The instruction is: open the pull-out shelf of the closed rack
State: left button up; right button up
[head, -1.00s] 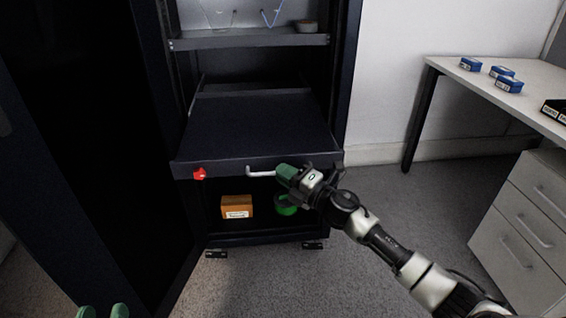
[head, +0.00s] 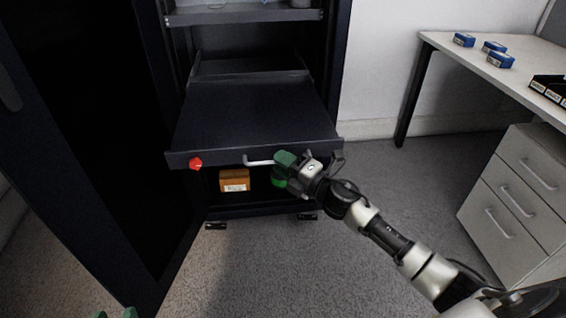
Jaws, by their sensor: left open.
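The dark rack (head: 343,60) stands open in the head view, with its door (head: 75,150) swung out to the left. Its dark pull-out shelf (head: 255,115) sticks out toward me. The shelf's front has a light bar handle (head: 259,163) and a red knob (head: 196,163) to its left. My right gripper (head: 285,160), with green fingertips, is at the right end of the handle and appears closed around it; its fingers hide that end. My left gripper (head: 115,314) shows only as two separated green fingertips at the bottom edge, open, empty and away from the shelf.
An orange box (head: 234,180) and a green round thing (head: 279,181) sit in the rack below the shelf. A white desk (head: 470,60) with blue boxes and a drawer unit (head: 515,190) stand at right. Carpet in front is clear.

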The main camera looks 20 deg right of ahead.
jog(key=shift+o, duration=0.6)
pick_arm(q)
jog(key=shift+s+a+f+g, duration=0.25)
jog(key=shift+s+f+g, duration=0.4)
jog(key=shift+f, duration=0.2)
pick_arm(e)
jog(key=v, duration=1.1)
pick_arm(q)
jog(key=shift+w+r, duration=0.1)
jog(key=shift+w, duration=0.05)
pick_arm(e)
jog(key=shift+w, duration=0.1)
